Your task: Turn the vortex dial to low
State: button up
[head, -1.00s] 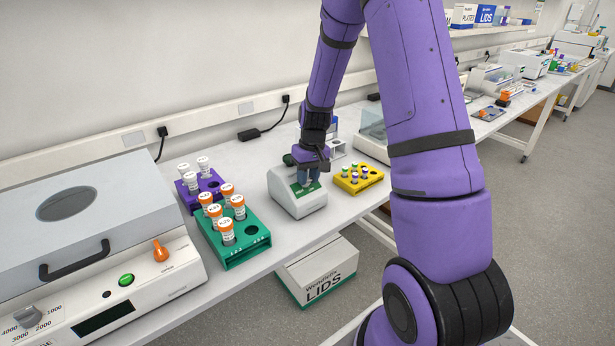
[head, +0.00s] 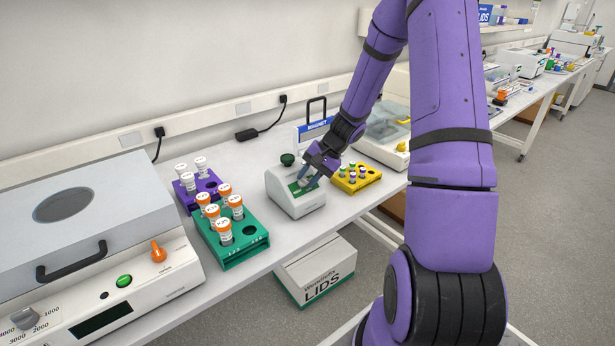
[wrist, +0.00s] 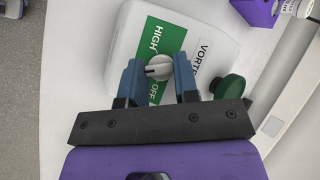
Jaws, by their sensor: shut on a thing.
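The vortex mixer (head: 300,206) is a small white box on the bench with a green label and a dark green round cup on top. It also shows in the wrist view (wrist: 122,42). Its pale grey round dial (wrist: 159,67) sits on the green label, with a dark line toward the left finger. "HIGH" reads above the dial and "OFF" below it; no "LOW" marking can be read. My gripper (wrist: 159,72) has its blue fingers on either side of the dial, shut on it. In the head view my gripper (head: 306,180) reaches down from the upper right and hides the dial.
A yellow rack (head: 345,185) of small vials stands close right of the mixer. A green rack (head: 238,252) with orange-capped tubes and a purple rack (head: 190,204) stand left. A centrifuge (head: 120,235) fills the left. A lids box (head: 318,272) is below the bench.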

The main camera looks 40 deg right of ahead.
jog(key=shift+m+t+y, duration=0.3)
jog(key=shift+m+t, duration=0.1)
jog(key=shift+m, duration=0.2)
jog(key=o, duration=0.9)
jog(key=shift+s, duration=0.1)
jog(key=v, duration=1)
jog(key=shift+s+d+r, duration=0.15)
jog(key=shift+d+r, duration=0.1)
jog(key=shift+d, duration=0.05)
